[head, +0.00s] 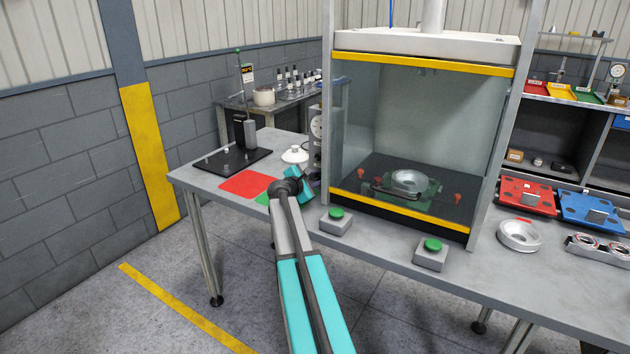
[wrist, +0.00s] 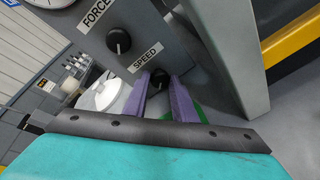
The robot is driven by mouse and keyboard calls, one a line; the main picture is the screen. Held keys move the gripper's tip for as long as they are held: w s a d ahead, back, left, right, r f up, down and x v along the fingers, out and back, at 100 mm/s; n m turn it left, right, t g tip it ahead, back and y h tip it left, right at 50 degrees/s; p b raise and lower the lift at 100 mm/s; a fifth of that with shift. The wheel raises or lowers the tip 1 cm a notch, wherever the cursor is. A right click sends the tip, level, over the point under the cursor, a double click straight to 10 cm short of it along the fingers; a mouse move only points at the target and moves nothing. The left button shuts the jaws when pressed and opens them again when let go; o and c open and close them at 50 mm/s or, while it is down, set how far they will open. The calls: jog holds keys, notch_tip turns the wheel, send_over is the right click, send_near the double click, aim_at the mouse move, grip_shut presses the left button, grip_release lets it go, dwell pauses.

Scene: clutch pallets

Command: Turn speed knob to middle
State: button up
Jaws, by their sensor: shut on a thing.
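The black speed knob (wrist: 158,74) sits below the SPEED label on a grey control panel (wrist: 158,32) in the wrist view. My gripper (wrist: 160,85) has its two purple fingers around this knob, shut on it. The fingers hide part of the knob, so I cannot tell its pointer's setting. In the head view the grey control box (head: 316,135) stands beside the glazed press, and my gripper (head: 305,187) is in front of its lower part. The speed knob is hidden there.
A second black knob (wrist: 118,40) lies by the FORCE label, near the fingers. A white lidded object (wrist: 103,95) stands beside the panel. The press frame (head: 482,150) rises at right. Green buttons (head: 336,213) (head: 432,246) sit along the table's front.

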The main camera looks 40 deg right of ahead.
jog(key=shift+s+f+m+t+b, duration=0.1)
jog(key=shift+f+m+t+b, duration=0.25)
jog(key=shift+m+b, duration=0.8)
jog(key=shift+r+n+b, duration=0.1)
jog(key=shift+n+b, duration=0.15)
jog(key=shift+b, duration=0.2)
jog(key=shift+r, duration=0.1)
jog(key=o, duration=1)
jog(key=shift+o, duration=0.2)
jog(key=shift+s+a+r, duration=0.1)
jog(key=shift+b+v, duration=0.5)
jog(key=shift+v, duration=6.2)
